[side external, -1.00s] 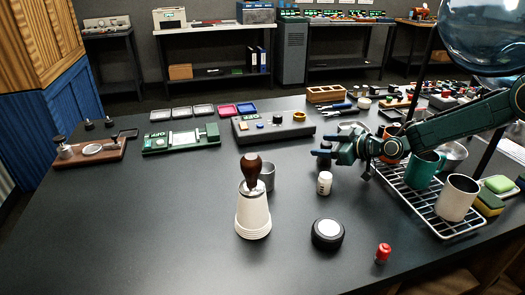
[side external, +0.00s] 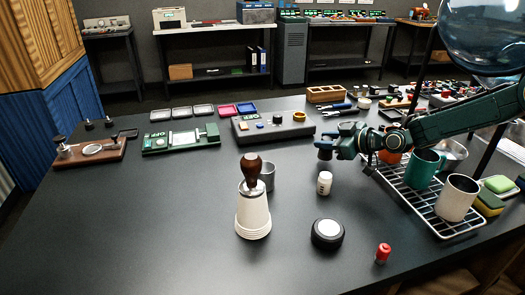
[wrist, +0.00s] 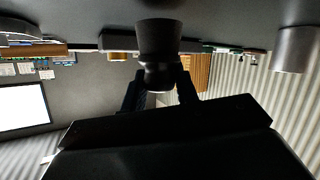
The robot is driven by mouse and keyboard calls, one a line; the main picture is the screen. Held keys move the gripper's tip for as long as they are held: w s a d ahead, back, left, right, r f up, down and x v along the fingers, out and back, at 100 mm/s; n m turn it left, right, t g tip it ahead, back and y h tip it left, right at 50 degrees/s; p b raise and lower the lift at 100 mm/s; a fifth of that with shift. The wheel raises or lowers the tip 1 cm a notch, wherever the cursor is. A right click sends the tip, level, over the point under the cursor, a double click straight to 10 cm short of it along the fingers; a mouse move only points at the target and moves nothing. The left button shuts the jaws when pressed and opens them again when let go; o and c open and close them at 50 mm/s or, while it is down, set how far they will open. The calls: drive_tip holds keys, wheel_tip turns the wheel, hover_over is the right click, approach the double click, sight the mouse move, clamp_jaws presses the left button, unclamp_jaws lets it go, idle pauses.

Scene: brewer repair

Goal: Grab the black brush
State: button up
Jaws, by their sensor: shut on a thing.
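The black brush (wrist: 160,42) is a dark, roughly cylindrical piece, wider at one end, between the two fingers of my gripper (wrist: 160,84) in the wrist view. My gripper is shut on it. In the side view, my gripper (side external: 328,142) reaches left over the table from the right, and the dark brush (side external: 324,153) hangs under the fingertips. It appears slightly above the table, behind a small white bottle (side external: 324,183). The fingers partly cover the brush, and bristles cannot be made out.
A white cone with a brown-handled tool (side external: 253,215) and a grey cup (side external: 267,177) stand to the left. A rack (side external: 437,223) with mugs is at right. The left front table (side external: 130,230) is clear.

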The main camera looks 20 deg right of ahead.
sight(327, 138)
wheel_tip(327, 138, up, 18)
drive_tip(key=shift+r, duration=0.15)
idle(0.3)
idle(0.5)
